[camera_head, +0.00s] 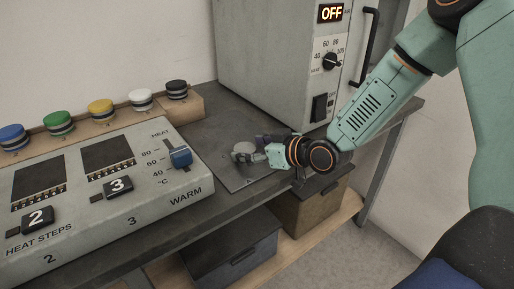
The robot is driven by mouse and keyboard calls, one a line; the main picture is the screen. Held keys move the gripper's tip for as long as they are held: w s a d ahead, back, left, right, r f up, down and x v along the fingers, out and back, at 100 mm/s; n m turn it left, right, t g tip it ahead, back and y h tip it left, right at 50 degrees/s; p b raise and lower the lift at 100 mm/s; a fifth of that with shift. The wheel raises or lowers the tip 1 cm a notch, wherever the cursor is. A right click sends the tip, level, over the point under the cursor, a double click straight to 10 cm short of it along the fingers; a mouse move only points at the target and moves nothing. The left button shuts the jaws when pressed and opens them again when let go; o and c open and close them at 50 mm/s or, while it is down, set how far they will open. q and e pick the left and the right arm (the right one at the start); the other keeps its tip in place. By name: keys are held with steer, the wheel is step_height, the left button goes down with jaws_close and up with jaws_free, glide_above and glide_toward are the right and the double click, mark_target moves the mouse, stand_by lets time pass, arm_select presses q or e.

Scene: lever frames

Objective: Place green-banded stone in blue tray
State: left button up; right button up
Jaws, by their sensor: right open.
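A pale grey round piece (243,147) stands on a flat grey plate (232,177) on the bench, at the tips of my right gripper (248,151). My right gripper is open, low over the plate, and its fingers partly cover the piece. I cannot tell whether they touch it, and no green band shows on it. A green-topped round piece (57,120) with dark and light bands sits on the wooden rail at the left. My left gripper is out of view.
Blue, yellow, white and black round pieces share the wooden rail (80,134). The grey heat panel (135,200) with a blue slider stands in front. A grey oven (275,65) reading OFF stands behind my right arm.

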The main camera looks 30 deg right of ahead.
steer(key=shift+d+r, duration=0.1)
steer(key=shift+r, duration=0.15)
steer(key=p+v, duration=0.2)
steer(key=v, duration=0.1)
steer(key=shift+s+d+r, duration=0.1)
steer(key=shift+s+r, duration=0.1)
steer(key=shift+s, duration=0.05)
steer(key=shift+p+v, duration=1)
steer(key=shift+p, duration=0.05)
steer(key=p+v, duration=0.5)
steer(key=p, duration=0.1)
steer(key=shift+s, duration=0.15)
steer(key=shift+s+d+r+p, duration=0.2)
steer(key=shift+s+p, duration=0.25)
steer(key=shift+p, duration=0.35)
steer(key=shift+f, duration=0.1)
steer(key=shift+s+f, duration=0.1)
